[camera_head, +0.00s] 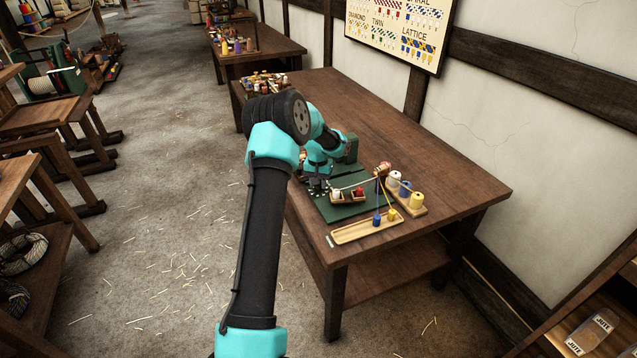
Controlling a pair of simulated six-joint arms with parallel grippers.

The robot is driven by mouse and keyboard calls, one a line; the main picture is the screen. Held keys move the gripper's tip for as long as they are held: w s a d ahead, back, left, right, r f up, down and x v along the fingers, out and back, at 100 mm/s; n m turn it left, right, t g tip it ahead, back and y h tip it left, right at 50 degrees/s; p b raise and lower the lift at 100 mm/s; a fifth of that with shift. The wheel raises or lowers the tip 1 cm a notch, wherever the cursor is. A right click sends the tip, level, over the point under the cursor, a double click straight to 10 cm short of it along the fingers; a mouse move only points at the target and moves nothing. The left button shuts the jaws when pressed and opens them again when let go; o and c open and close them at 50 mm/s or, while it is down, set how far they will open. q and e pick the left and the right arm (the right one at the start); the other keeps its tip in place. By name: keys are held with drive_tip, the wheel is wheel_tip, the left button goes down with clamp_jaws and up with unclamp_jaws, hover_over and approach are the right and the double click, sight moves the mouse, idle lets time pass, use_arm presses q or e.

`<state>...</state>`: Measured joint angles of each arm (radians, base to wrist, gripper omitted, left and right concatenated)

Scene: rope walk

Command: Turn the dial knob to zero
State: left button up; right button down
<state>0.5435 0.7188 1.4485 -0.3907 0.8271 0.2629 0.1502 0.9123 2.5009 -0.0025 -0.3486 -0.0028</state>
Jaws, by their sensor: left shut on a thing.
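A dark green machine base (372,215) stands on the wooden table, with a brown bobbin tray and a thin rod carrying cords on it. My left gripper (318,187) is at the left edge of this base, small and dark in the head camera view. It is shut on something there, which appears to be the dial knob. The jaws and my arm hide the knob, so its pointer and scale cannot be read. My right gripper is not in view.
A light wooden tray (366,227) with blue and yellow pegs lies at the table's near edge. A spool rack (417,210) stands right of the base. The table's right part is bare (455,180). A pattern chart (400,28) hangs on the wall.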

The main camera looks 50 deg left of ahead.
use_arm(q)
drive_tip(key=m, duration=0.4)
drive_tip(key=shift+m, duration=0.4)
drive_tip(key=o, duration=0.9)
wheel_tip(320, 180, up, 18)
drive_tip(key=shift+a+f, duration=0.15)
drive_tip(key=shift+f, duration=0.1)
drive_tip(key=shift+s+f, duration=0.1)
idle(0.6)
